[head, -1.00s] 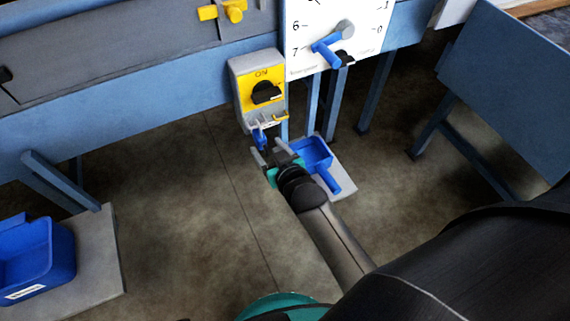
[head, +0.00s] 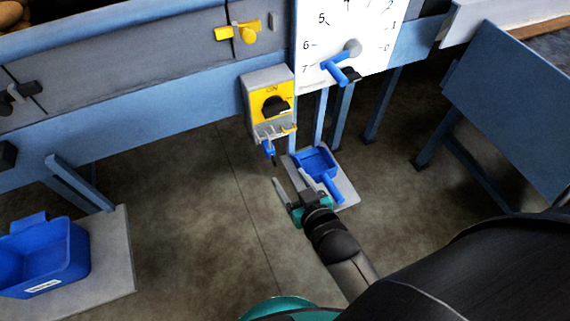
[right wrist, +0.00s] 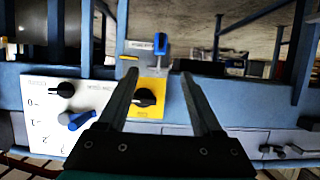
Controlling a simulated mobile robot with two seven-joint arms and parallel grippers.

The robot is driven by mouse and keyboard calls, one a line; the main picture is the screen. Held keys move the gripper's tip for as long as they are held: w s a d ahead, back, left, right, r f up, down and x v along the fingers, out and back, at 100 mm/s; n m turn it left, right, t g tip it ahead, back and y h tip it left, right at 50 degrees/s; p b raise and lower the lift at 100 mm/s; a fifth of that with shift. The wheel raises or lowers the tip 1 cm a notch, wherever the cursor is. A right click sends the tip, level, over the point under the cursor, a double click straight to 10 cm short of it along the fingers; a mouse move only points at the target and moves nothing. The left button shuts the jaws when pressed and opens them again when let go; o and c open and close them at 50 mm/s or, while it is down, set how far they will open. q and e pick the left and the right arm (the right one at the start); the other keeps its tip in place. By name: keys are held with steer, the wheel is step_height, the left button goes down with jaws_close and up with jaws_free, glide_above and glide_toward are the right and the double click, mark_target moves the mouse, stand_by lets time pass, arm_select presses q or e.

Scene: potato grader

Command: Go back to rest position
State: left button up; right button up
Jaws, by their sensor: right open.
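My right gripper (head: 296,191) is open and empty in the head view, in front of the machine and below the yellow switch box (head: 268,100). In the right wrist view its two fingers (right wrist: 165,95) stand apart with nothing between them. The switch box has a black knob (head: 276,106) and a small blue item (head: 268,149) hanging under it; the yellow plate (right wrist: 148,110) and the blue item (right wrist: 160,44) also show in the right wrist view. My left gripper is not in view.
A dial panel (head: 368,30) with a blue handle is on the machine, above a blue scoop-like tray (head: 316,162) on a grey plate. A blue bin (head: 42,252) stands at left. A blue panel on legs (head: 515,110) stands at right. The floor between is bare.

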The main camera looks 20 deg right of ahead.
steer(key=shift+s, duration=0.1)
steer(key=s+d+f+n+g, duration=0.1)
steer(key=s+f+g, duration=0.3)
steer(key=f, duration=0.7)
steer(key=s+f+g, duration=0.2)
steer(key=s+f, duration=0.5)
steer(key=f, duration=0.3)
steer(key=s+d+f+g, duration=0.2)
steer(key=s+d+f, duration=0.1)
steer(key=s, duration=0.4)
steer(key=s+d+f+n+g+h, duration=0.1)
steer(key=s+d+f+g, duration=0.2)
steer(key=s+f, duration=0.3)
steer(key=shift+s+d+f, duration=0.3)
steer(key=shift+s+d, duration=0.4)
